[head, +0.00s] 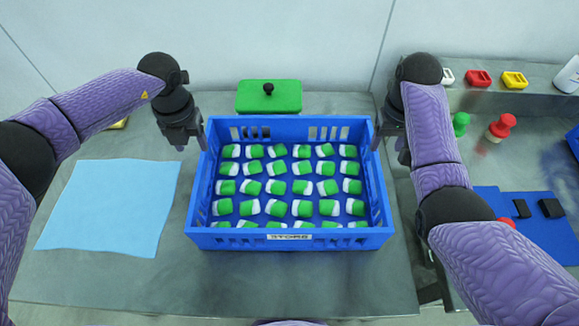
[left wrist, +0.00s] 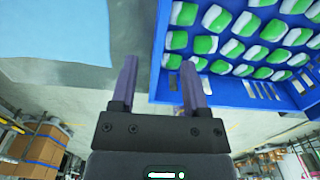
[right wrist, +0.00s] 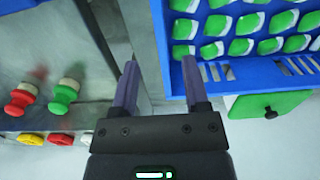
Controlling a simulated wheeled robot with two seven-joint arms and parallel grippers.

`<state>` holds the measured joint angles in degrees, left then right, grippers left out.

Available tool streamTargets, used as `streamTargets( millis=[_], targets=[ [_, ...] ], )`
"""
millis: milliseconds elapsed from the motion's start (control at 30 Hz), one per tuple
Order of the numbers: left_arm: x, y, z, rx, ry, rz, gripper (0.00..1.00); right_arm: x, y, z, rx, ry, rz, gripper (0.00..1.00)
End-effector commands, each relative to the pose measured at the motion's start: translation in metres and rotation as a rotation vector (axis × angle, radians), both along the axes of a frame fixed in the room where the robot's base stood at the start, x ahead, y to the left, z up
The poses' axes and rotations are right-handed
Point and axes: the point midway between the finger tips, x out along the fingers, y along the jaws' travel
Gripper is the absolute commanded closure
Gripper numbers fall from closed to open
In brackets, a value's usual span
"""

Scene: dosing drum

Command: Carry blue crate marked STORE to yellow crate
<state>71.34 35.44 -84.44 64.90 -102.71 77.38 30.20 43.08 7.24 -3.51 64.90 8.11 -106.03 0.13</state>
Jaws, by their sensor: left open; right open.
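The blue crate (head: 289,238) marked STORE stands on the grey table, filled with rows of green-and-white pieces. It also shows in the left wrist view (left wrist: 200,82) and the right wrist view (right wrist: 238,72). My left gripper (head: 191,144) is open at the crate's left side wall, near its far corner. My right gripper (head: 390,148) is open at the right side wall, near the far corner. In both wrist views the fingers appear on either side of the wall's line; I cannot tell whether they touch it. I cannot make out a yellow crate.
A light blue sheet (head: 110,207) lies left of the crate. A green lid (head: 269,96) with a black knob lies behind it. A side bench at right holds red and green stampers (head: 501,127), small coloured trays (head: 515,80) and a blue mat (head: 535,225). Table in front is clear.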

Motion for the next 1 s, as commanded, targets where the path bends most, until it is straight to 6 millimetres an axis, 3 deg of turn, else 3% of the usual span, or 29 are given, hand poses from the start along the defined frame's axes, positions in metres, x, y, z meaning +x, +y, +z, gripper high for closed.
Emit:
streamTargets(
  millis=[267, 700, 1000],
  targets=[
    [0.001, -0.001, -0.005, -0.003, 0.002, 0.0, 0.41, 0.001, 0.0, -0.005, 0.0, 0.002, 0.0, 0.41],
    [0.0, -0.002, -0.081, -0.004, 0.003, 0.001, 0.41, 0.0, 0.0, -0.081, 0.0, 0.004, 0.0, 0.41],
    [0.0, -0.002, -0.1, -0.005, 0.001, -0.002, 0.41, 0.0, 0.0, -0.1, -0.001, 0.0, 0.001, 0.41]
  ],
)
